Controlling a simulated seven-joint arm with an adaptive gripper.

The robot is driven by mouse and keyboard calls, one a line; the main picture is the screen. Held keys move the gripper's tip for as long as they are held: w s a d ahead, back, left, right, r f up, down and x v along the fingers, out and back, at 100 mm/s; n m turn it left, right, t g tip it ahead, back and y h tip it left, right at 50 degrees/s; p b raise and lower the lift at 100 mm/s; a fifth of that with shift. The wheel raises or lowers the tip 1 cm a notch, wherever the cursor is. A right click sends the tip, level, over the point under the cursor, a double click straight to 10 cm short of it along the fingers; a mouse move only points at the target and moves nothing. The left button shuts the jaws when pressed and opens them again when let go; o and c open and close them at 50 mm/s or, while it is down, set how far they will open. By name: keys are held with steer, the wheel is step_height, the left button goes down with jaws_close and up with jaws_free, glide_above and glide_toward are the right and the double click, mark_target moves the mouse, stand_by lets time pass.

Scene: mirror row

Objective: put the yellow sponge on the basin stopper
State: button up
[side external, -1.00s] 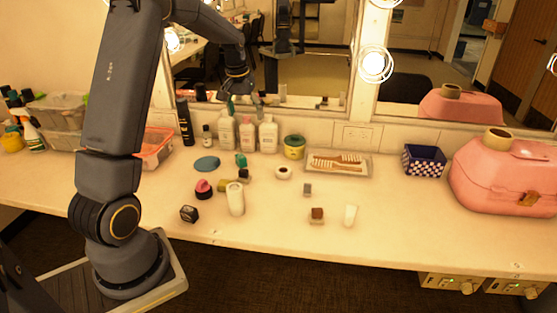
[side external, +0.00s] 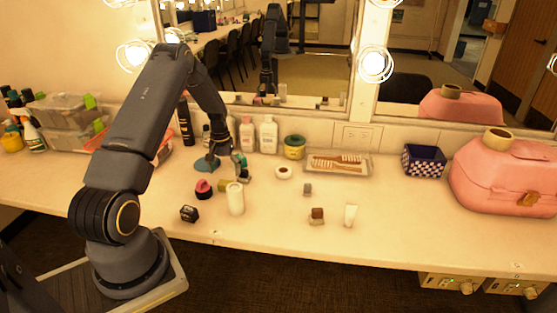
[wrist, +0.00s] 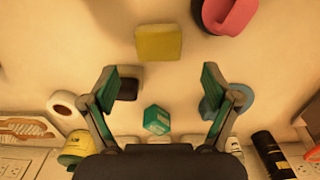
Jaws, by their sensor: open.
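The yellow sponge (side external: 224,186) lies flat on the counter; the wrist view shows it as a square block (wrist: 159,42) above and ahead of the fingertips. A flat blue disc, which looks like the basin stopper (side external: 203,165), lies behind it, partly hidden by my gripper. In the wrist view the disc (wrist: 240,98) shows beside and behind the right finger. My gripper (side external: 226,168) points down low over the counter, between the disc and the small boxes. In the wrist view my gripper (wrist: 158,76) is open, with nothing held between its fingers.
A green box (wrist: 156,119) and a black block (wrist: 127,88) are close to the fingers. A pink item (side external: 203,189) and a white cylinder (side external: 235,198) stand near the sponge. Bottles (side external: 268,135) line the mirror wall.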

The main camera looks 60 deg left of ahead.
mark_target(226, 181)
step_height(226, 181, down, 5)
steer(key=shift+d+f, duration=0.1)
steer(key=shift+f, duration=0.05)
steer(key=shift+c, duration=0.3)
steer(key=c, duration=0.9)
